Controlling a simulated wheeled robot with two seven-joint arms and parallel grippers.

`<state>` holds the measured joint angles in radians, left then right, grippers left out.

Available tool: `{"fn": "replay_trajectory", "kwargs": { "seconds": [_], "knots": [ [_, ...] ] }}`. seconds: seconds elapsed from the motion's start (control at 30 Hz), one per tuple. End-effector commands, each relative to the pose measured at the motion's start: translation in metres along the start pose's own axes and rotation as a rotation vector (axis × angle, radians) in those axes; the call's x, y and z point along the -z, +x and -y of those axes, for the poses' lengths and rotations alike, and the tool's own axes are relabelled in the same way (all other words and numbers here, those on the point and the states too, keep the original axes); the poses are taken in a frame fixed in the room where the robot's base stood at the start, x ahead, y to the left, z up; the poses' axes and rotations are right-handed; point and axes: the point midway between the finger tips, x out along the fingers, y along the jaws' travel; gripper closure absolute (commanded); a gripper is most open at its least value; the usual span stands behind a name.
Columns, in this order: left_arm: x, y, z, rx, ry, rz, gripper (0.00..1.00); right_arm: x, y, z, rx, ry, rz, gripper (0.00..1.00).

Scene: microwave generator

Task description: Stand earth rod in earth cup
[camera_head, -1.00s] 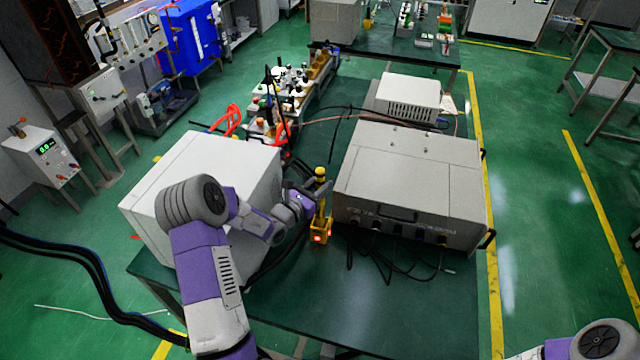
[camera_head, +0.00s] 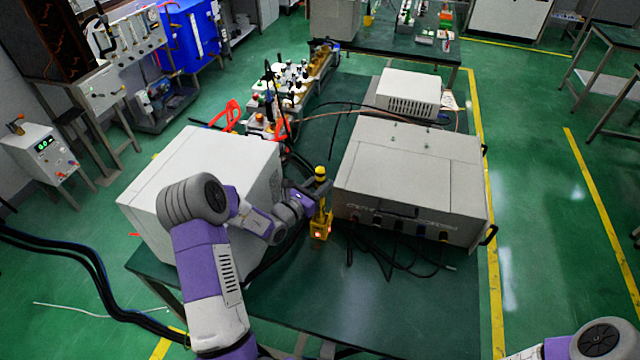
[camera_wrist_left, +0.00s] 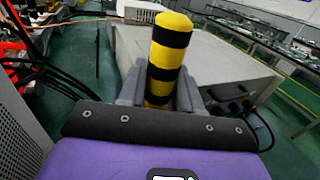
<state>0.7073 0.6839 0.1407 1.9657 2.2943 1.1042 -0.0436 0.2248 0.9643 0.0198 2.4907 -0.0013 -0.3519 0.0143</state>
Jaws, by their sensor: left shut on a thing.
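The earth rod (camera_head: 320,177), yellow with black bands, stands upright between the white box and the grey instrument. In the left wrist view the rod (camera_wrist_left: 168,60) rises between my fingers. My left gripper (camera_head: 321,190) is shut on it. The yellow earth cup (camera_head: 319,232), with small red lights on its front, is directly below the rod. The rod's lower end is at the cup, but I cannot tell how deep it sits in it. My right gripper is out of view; only part of my right arm shows at the bottom right.
A white box (camera_head: 205,185) stands left of the cup and a large grey instrument (camera_head: 410,185) stands close on the right. Black cables (camera_head: 400,262) lie on the green table (camera_head: 350,310) in front of the instrument. The table's front is clear.

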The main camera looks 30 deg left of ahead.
Motion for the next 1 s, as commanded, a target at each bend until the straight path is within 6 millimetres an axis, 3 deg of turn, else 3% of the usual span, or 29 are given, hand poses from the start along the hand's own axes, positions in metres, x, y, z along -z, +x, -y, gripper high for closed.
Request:
{"fn": "replay_trajectory", "kwargs": {
  "seconds": [0.4, 0.43, 0.6, 0.87, 1.0],
  "knots": [
    [0.003, 0.000, 0.000, 0.000, 0.001, 0.003, 1.00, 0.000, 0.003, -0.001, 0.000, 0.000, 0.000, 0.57],
    [0.003, 0.000, 0.000, 0.000, 0.001, 0.003, 0.62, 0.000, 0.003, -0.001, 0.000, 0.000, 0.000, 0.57],
    [0.003, 0.000, 0.000, 0.000, 0.001, 0.002, 0.36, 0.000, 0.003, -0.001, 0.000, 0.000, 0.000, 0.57],
    [0.004, 0.000, 0.000, 0.000, 0.000, -0.002, 0.36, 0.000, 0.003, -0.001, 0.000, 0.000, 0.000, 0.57],
    [-0.007, 0.000, 0.000, 0.000, 0.002, 0.001, 0.36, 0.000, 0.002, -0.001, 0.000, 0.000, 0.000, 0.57]
  ]
}}
